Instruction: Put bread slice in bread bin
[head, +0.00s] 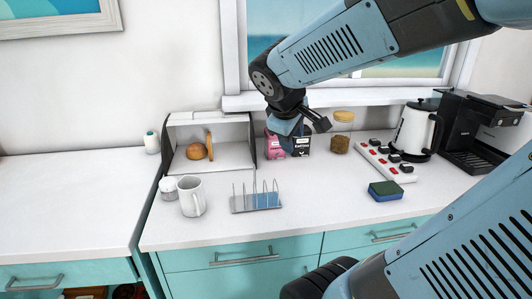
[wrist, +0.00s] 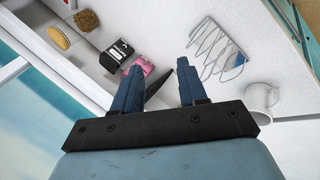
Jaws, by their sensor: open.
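The white bread bin (head: 245,121) stands open against the wall. Inside it a thin brown slice, apparently the bread slice (head: 209,145), stands upright beside a round bun (head: 196,151). My gripper (head: 300,133) hangs in the air to the right of the bin, in front of the bags at the wall. In the wrist view my gripper (wrist: 159,68) has its two blue fingers apart, with nothing between them. The bread slice and the bin's inside do not show in the wrist view.
A wire toast rack (head: 256,203) with a blue patch at its base stands before the bin; a white mug (head: 192,197) and a small jar (head: 168,188) are left of it. A sponge (head: 385,191), power strip (head: 385,160) and kettle (head: 413,130) are right. Counter between rack and sponge is clear.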

